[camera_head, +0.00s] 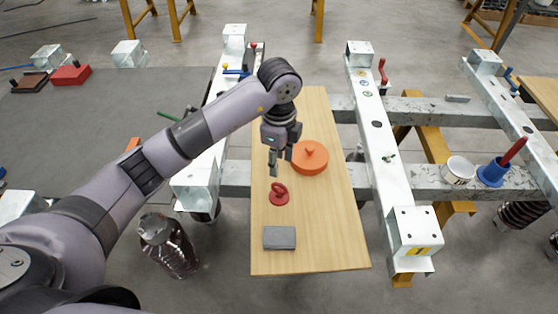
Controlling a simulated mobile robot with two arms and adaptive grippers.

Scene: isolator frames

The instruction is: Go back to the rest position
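My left arm comes in from the left and reaches over the wooden board (325,245). My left gripper (279,164) points down above the board, with its two fingers apart and nothing seen between them. An orange round lid-like piece with a knob (310,160) lies on the board just right of the gripper. A red ring-handled piece (279,196) lies on the board just below the gripper in the picture. A grey block (279,238) lies near the board's front edge. My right gripper is not in view.
White metal beams (372,130) flank the board on both sides. A white cup (458,171) and a blue holder with a red handle (494,172) stand on the right crossbeam. A red box (71,74) lies far left.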

